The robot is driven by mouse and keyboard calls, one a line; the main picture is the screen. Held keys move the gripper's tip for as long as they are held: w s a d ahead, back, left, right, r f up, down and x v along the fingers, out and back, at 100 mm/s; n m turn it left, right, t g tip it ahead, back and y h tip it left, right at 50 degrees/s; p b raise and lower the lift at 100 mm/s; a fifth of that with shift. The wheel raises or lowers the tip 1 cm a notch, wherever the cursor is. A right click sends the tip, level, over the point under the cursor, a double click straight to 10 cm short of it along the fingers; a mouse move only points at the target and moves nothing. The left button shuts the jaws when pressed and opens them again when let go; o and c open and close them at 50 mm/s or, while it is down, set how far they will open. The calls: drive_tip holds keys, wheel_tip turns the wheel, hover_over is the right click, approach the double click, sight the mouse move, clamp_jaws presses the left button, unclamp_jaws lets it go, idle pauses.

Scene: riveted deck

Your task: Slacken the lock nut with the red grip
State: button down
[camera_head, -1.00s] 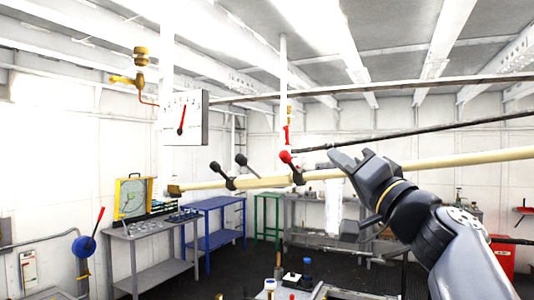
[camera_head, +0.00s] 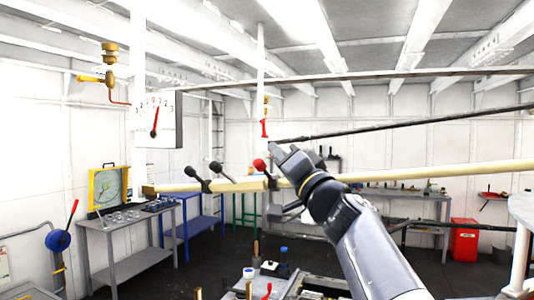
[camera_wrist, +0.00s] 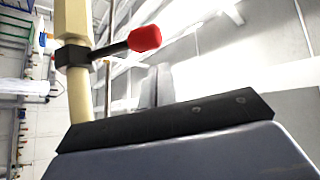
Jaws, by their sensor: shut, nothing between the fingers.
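The lock nut (camera_head: 271,183) is a dark collar on a cream rod (camera_head: 225,184), with a short dark lever ending in a red grip (camera_head: 260,165). In the wrist view, the nut (camera_wrist: 72,57) is at upper left and its red grip (camera_wrist: 145,38) points right at upper middle. My gripper (camera_head: 278,150) is just right of and slightly above the red grip in the head view. In the wrist view, its grey fingers (camera_wrist: 152,90) are close together below the red grip, with nothing between them. No contact with the grip is visible.
A dark rod (camera_head: 400,126) runs above my arm. Benches and a red bin (camera_head: 464,240) stand behind.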

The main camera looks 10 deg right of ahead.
drive_tip(key=shift+s+a+f, duration=0.3)
drive_tip(key=shift+a+f, duration=0.3)
drive_tip(key=shift+f, duration=0.15)
drive_tip(key=shift+f+b, duration=0.15)
drive_tip(key=shift+b, duration=0.25)
drive_tip(key=shift+s+n+y+b, duration=0.1)
drive_tip(key=shift+n+y+b, duration=0.35)
drive_tip(key=shift+b, duration=0.2)
